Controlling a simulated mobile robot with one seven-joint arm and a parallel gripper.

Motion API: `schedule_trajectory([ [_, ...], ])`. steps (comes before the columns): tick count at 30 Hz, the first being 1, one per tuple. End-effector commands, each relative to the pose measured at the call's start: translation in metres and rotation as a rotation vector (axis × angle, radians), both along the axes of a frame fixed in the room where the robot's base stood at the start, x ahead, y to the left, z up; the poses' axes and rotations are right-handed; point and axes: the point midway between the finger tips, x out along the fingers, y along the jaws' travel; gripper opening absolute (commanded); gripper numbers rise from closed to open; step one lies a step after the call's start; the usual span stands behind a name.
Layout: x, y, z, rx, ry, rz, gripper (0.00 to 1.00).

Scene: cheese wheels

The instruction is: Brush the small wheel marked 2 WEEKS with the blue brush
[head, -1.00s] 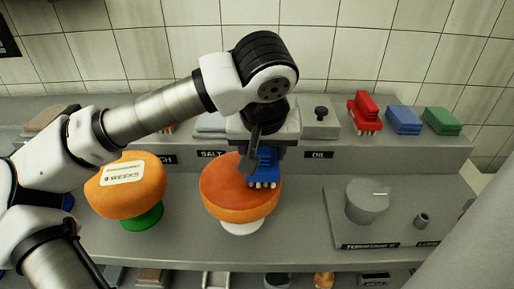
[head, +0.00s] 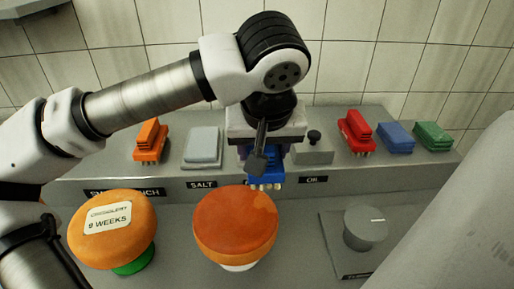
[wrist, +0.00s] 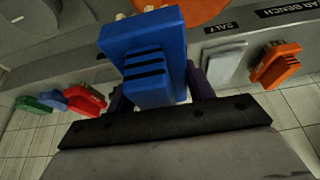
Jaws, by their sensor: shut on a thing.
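My gripper (head: 262,160) is shut on the blue brush (head: 265,180), which hangs bristles down at the back edge of an orange wheel (head: 232,228) on a white stand. I cannot tell whether the bristles touch it. This wheel's top is darker orange with a lighter patch at the right, and no label shows on it. The brush (wrist: 145,55) fills the middle of the wrist view, with part of the wheel (wrist: 205,10) beyond it. Another orange wheel (head: 112,232) on a green stand at the left reads 9 WEEKS. No 2 WEEKS label is visible.
A raised shelf (head: 225,182) behind the wheels holds an orange brush (head: 151,140), a pale block over the SALT label (head: 203,145), and red (head: 356,132), blue (head: 396,137) and green (head: 433,136) brushes. A grey turning knob (head: 365,228) stands at the right.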

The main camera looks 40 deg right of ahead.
Motion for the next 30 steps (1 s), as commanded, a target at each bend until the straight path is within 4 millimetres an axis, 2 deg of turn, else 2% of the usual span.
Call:
schedule_trajectory([
  [1, -0.002, -0.001, 0.009, -0.001, -0.002, -0.001, 0.31],
  [7, -0.010, -0.001, 0.022, 0.000, -0.001, -0.001, 0.31],
  [30, -0.011, -0.001, 0.023, 0.000, 0.000, 0.000, 0.31],
])
